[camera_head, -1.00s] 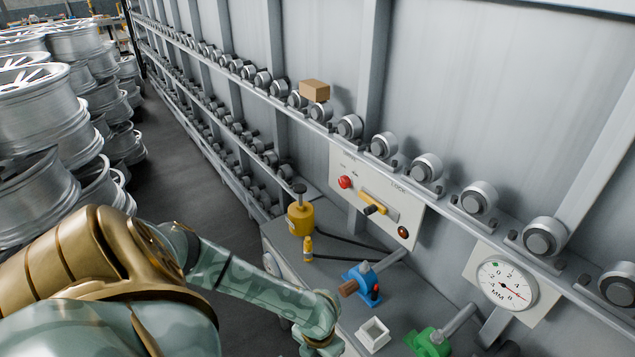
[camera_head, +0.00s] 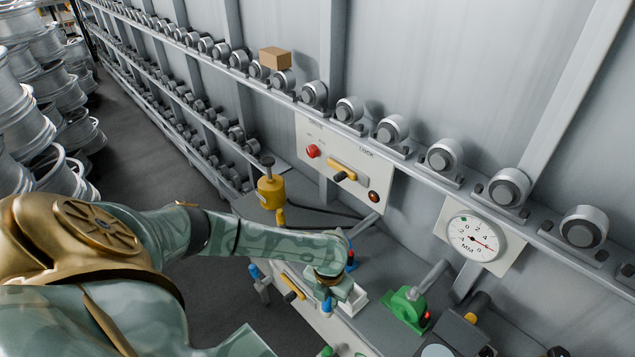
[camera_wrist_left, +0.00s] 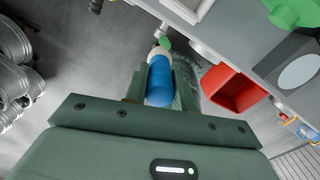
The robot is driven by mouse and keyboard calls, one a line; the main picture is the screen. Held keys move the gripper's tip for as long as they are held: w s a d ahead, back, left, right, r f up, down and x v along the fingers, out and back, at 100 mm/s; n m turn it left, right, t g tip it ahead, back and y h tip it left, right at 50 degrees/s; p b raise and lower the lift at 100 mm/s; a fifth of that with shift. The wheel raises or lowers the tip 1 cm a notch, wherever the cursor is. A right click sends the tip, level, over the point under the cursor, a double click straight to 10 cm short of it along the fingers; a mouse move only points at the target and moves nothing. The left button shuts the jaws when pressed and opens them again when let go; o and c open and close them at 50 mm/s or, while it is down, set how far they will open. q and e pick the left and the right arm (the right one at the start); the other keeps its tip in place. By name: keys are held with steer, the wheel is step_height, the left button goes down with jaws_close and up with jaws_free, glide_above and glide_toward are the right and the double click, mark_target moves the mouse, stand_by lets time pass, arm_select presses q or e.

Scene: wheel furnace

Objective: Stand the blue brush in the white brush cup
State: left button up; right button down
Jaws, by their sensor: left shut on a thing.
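My left gripper (camera_head: 329,283) is shut on the blue brush. In the left wrist view the brush (camera_wrist_left: 158,80) sits between the two fingers (camera_wrist_left: 158,88), its pale end pointing away from the palm. In the head view a small blue part of the brush (camera_head: 327,304) shows below the gripper. The white brush cup (camera_head: 352,302) stands on the bench just right of and partly behind the gripper. The cup's edge (camera_wrist_left: 190,10) also shows at the top of the left wrist view, apart from the brush. My right gripper is not in view.
A green clamp-like device (camera_head: 408,308) stands right of the cup. A yellow container (camera_head: 271,190) and a control panel (camera_head: 343,165) are behind. A red bin (camera_wrist_left: 230,90) hangs by the bench side. Dark floor (camera_head: 170,190) lies left of the bench.

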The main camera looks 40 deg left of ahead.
arm_select(q)
steer(key=shift+w+d+f+b, duration=0.15)
steer(key=shift+w+f+b, duration=0.6)
steer(key=shift+w+b, duration=0.8)
steer(key=shift+w+d+f+b, duration=0.1)
steer(key=shift+w+f+b, duration=0.65)
steer(key=shift+w+b, duration=0.85)
steer(key=shift+w+d+f+b, duration=0.15)
steer(key=shift+w+f+b, duration=0.75)
steer(key=shift+w, duration=1.1)
steer(key=shift+f+b, duration=0.45)
steer(key=shift+b, duration=0.1)
steer(key=o, duration=1.6)
steer(key=shift+o, duration=0.2)
